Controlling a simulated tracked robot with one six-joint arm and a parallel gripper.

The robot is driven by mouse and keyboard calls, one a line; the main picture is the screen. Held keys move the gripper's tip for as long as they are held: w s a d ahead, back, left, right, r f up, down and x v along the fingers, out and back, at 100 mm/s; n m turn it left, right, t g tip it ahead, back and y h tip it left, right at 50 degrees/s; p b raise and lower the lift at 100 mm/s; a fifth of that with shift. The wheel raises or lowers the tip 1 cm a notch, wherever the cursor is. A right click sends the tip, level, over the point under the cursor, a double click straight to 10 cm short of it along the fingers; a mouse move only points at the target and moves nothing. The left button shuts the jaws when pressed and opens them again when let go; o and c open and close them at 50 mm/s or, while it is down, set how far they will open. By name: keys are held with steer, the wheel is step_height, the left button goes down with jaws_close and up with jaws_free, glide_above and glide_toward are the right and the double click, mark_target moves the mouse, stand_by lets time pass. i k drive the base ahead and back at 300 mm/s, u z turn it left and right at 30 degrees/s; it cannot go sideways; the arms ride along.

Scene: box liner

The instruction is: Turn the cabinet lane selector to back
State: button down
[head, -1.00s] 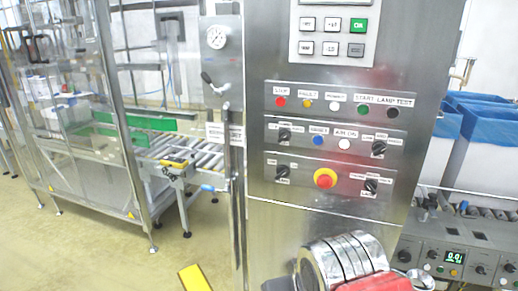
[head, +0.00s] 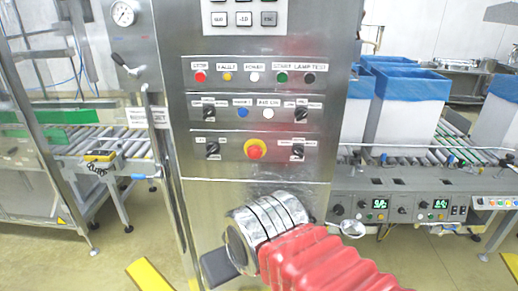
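The steel control cabinet (head: 335,140) stands in the middle of the head view. Several black selector knobs sit on its two lower panels: upper left (head: 208,111), upper right (head: 301,112), lower left (head: 212,150) and lower right (head: 298,151). Their labels are too small to read, so I cannot tell which is the lane selector or its exact setting. My gripper (head: 218,267) shows only as a dark block beyond my metal wrist and red sleeve, low in front of the cabinet. It is below the knobs and apart from them. Its fingers cannot be made out.
A red and yellow emergency stop (head: 255,149) sits between the lower knobs. A row of coloured buttons (head: 255,77) is above. A lever (head: 124,64) and gauge (head: 123,13) are at left. Blue-lined boxes (head: 402,105) stand on a roller conveyor at right.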

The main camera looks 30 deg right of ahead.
mark_target(298, 151)
steer(key=z, duration=0.25)
steer(key=k, duration=0.85)
steer(key=u, duration=0.4)
steer(key=i, duration=0.5)
steer(key=z, duration=0.15)
